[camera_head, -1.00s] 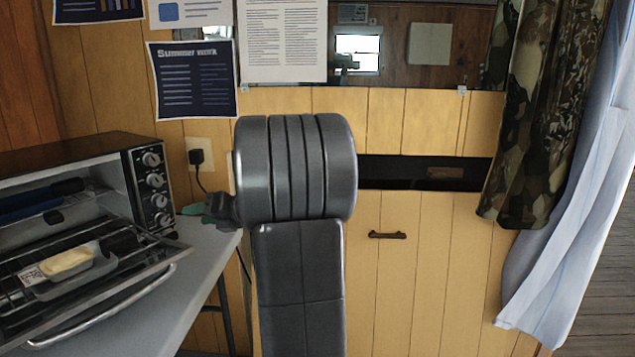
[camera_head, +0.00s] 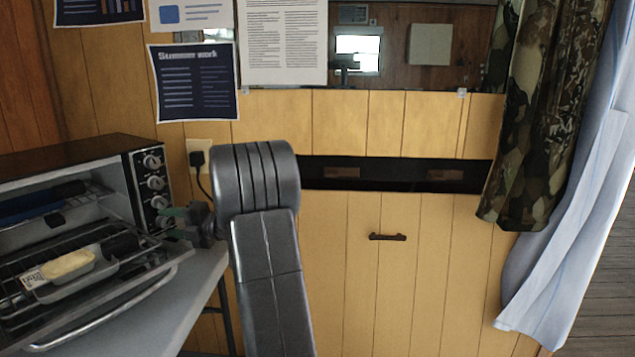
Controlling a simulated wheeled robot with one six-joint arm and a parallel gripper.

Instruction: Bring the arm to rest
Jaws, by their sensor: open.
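My gripper (camera_head: 180,221) shows only in part, at the left of my arm. Its green-tipped fingers are beside the knobs of the toaster oven, above the grey table, and seem to hold nothing. The grey arm link rises from the bottom of the picture and hides part of the wall behind it. I cannot tell whether the fingers touch the oven.
The toaster oven (camera_head: 145,160) stands on the grey table (camera_head: 150,315) with its door down. A container with pale food (camera_head: 68,265) is on the rack. A camouflage curtain (camera_head: 540,110) hangs at the right. A dark slot (camera_head: 400,175) and a handle (camera_head: 387,237) are on the wooden wall.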

